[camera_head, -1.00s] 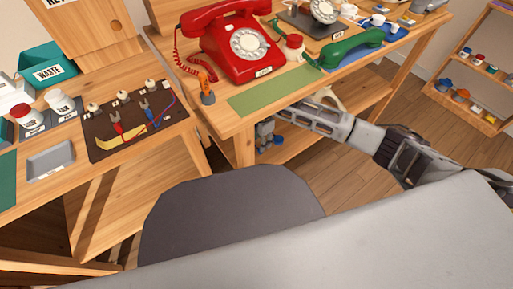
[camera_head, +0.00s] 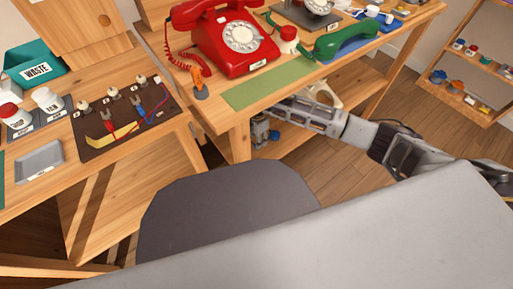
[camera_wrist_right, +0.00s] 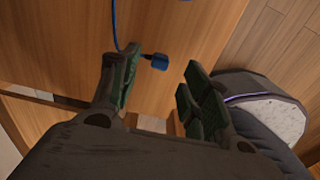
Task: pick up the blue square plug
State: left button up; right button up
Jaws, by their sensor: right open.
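The blue plug (camera_wrist_right: 159,62) hangs on a blue cord (camera_wrist_right: 115,22) in the right wrist view, in front of a wooden surface. My right gripper (camera_wrist_right: 161,70) is open, with dark green finger pads. The plug appears between the fingertips, nearer the left finger; I cannot tell whether it touches it or how deep it lies. In the head view my right gripper (camera_head: 262,132) is low beside the phone desk's front leg, below the desktop. A small blue patch shows beside it, too small to identify. My left gripper is not in view.
The desk holds a red dial phone (camera_head: 238,38), a green mat (camera_head: 262,88) and a green handset (camera_head: 345,40). A grey rounded seat (camera_head: 230,205) stands in front. A side table at left holds a dark tool mat (camera_head: 145,135). A shelf (camera_head: 480,75) stands at right.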

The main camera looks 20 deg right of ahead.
jog(key=shift+f, duration=0.1)
jog(key=shift+a+f+b, duration=0.15)
jog(key=shift+f+b, duration=0.6)
jog(key=shift+f, duration=0.15)
jog(key=shift+s+f+b, duration=0.1)
jog(key=shift+f+b, duration=0.45)
jog(key=shift+f, duration=0.3)
jog(key=shift+a+f+b, duration=0.1)
jog(key=shift+f+b, duration=0.25)
jog(key=shift+f, duration=0.4)
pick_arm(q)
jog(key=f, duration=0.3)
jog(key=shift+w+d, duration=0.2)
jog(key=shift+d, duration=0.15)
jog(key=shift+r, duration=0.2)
pick_arm(e)
jog(key=c, duration=1)
